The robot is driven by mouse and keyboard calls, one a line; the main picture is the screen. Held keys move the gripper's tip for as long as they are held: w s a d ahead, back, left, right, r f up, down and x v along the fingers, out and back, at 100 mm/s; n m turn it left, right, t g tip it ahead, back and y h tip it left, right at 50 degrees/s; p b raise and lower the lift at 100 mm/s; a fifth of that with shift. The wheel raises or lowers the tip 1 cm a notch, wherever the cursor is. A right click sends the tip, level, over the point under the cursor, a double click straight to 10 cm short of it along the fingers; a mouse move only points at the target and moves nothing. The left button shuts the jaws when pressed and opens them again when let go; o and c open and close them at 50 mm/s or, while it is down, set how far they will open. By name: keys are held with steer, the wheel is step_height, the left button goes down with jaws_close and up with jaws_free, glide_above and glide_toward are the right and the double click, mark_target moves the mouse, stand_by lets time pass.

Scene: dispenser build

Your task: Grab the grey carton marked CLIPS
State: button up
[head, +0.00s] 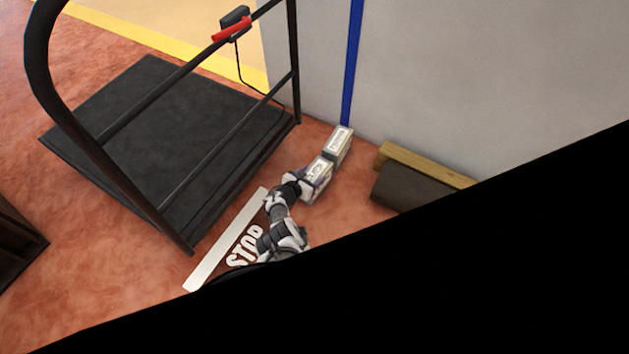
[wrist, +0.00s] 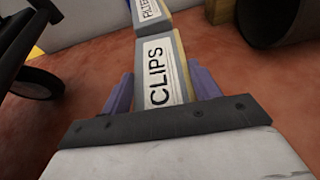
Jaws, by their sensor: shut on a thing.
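The grey carton marked CLIPS (wrist: 160,65) is in the middle of the wrist view, its white label facing the camera. My gripper (wrist: 160,92) has one purple finger on each side of the carton and is shut on it. In the head view the carton (head: 318,170) shows at the end of my arm, close to the floor. My gripper (head: 309,185) partly hides it there. Whether the carton touches the floor cannot be told.
A second carton (head: 339,142) with a label stands just beyond, against the wall side; it also shows in the wrist view (wrist: 150,12). A wooden beam and dark roll (head: 410,188) lie at right. STOP (head: 245,248) is marked on the floor.

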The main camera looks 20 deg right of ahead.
steer(key=c, duration=0.7)
jaws_close()
steer(key=shift+r, duration=0.15)
